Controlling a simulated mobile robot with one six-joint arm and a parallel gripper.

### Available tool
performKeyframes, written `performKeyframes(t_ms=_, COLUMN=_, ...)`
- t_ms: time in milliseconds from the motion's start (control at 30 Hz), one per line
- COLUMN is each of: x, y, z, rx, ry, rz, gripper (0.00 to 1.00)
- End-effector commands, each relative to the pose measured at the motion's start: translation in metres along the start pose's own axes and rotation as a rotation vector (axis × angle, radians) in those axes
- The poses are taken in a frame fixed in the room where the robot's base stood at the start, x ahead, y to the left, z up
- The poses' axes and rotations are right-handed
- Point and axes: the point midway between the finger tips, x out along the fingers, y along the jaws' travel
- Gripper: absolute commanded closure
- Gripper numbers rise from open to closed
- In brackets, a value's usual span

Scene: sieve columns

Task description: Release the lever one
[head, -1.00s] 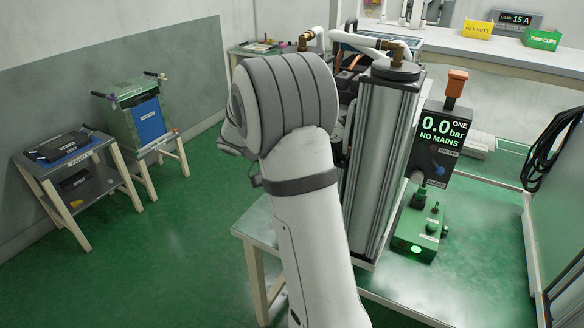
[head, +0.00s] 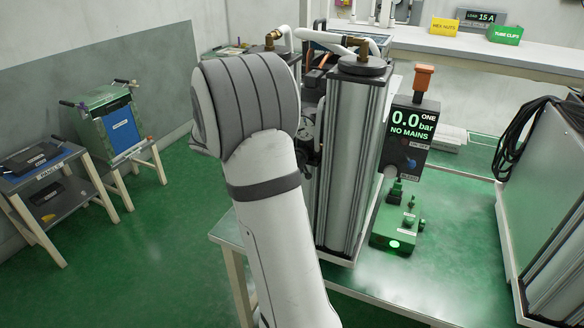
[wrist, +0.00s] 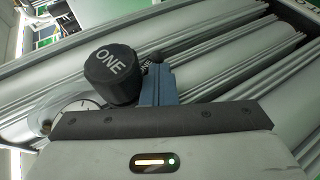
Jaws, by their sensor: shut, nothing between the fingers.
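In the wrist view a black knob marked ONE (wrist: 111,75) stands just left of my gripper (wrist: 155,70). My gripper's blue-grey fingers are together and empty, beside the knob rather than around it. I cannot tell whether they touch it. The rod under the knob is mostly hidden, so the lever's position is unclear. In the head view my gripper is hidden behind my own arm. A black display box (head: 408,135) marked ONE reads 0.0 bar, NO MAINS. It stands right of a tall metal column (head: 350,160) and has an orange handle (head: 424,79) on top.
A green box (head: 396,228) with a lit green light sits on the bench by the column. A large panelled unit (head: 545,190) with a coiled black cable stands at right. Two small stands with equipment (head: 120,125) are at left. Green floor is open between.

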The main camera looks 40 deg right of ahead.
Motion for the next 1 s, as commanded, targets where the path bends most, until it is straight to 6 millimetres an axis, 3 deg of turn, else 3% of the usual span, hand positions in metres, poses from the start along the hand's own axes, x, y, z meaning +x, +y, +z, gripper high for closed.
performKeyframes(t_ms=333, x=0.000, y=0.001, z=0.000, rx=0.000, ry=-0.001, rz=0.000, gripper=1.00)
performKeyframes(t_ms=533, x=-0.012, y=-0.013, z=0.000, rx=0.000, ry=-0.001, rz=0.001, gripper=1.00)
performKeyframes(t_ms=633, x=-0.024, y=-0.026, z=-0.001, rx=-0.001, ry=-0.003, rz=0.001, gripper=1.00)
performKeyframes(t_ms=1000, x=-0.102, y=-0.036, z=-0.001, rx=0.002, ry=-0.005, rz=0.000, gripper=1.00)
